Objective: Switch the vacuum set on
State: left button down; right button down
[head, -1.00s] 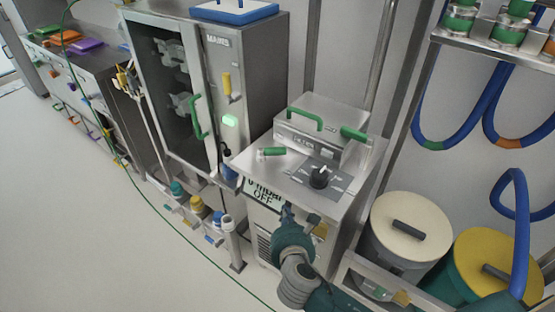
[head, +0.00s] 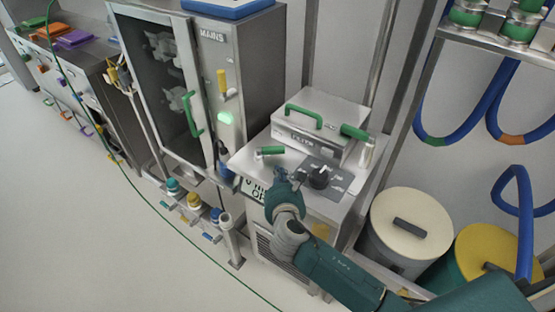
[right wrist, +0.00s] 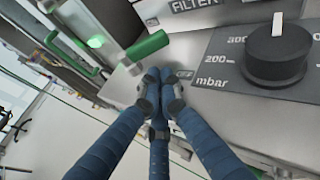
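The vacuum set (head: 345,212) is a steel cabinet right of centre in the head view. Its front display (head: 252,189) is partly covered by my right gripper; part of "OFF" shows. On top are a black knob (head: 320,178) on a grey mbar dial plate and a small green handle (head: 270,151). My right gripper (head: 279,172) is at the front top edge, left of the knob. My left gripper is not in view.
A filter box (head: 319,125) with green handles sits on the vacuum set. A glass-door cabinet marked MAINS (head: 240,70) stands to the left. Lidded drums (head: 410,225) and blue hoses (head: 520,190) are at the right. The floor at the left is clear.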

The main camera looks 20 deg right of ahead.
aim_at(270, 153)
jog(key=x, duration=0.4)
jog(key=r+x, duration=0.1)
jog(key=x, duration=0.1)
jog(key=shift+w+r+p, duration=0.1)
jog(key=shift+p, duration=0.2)
jog(key=shift+d, duration=0.1)
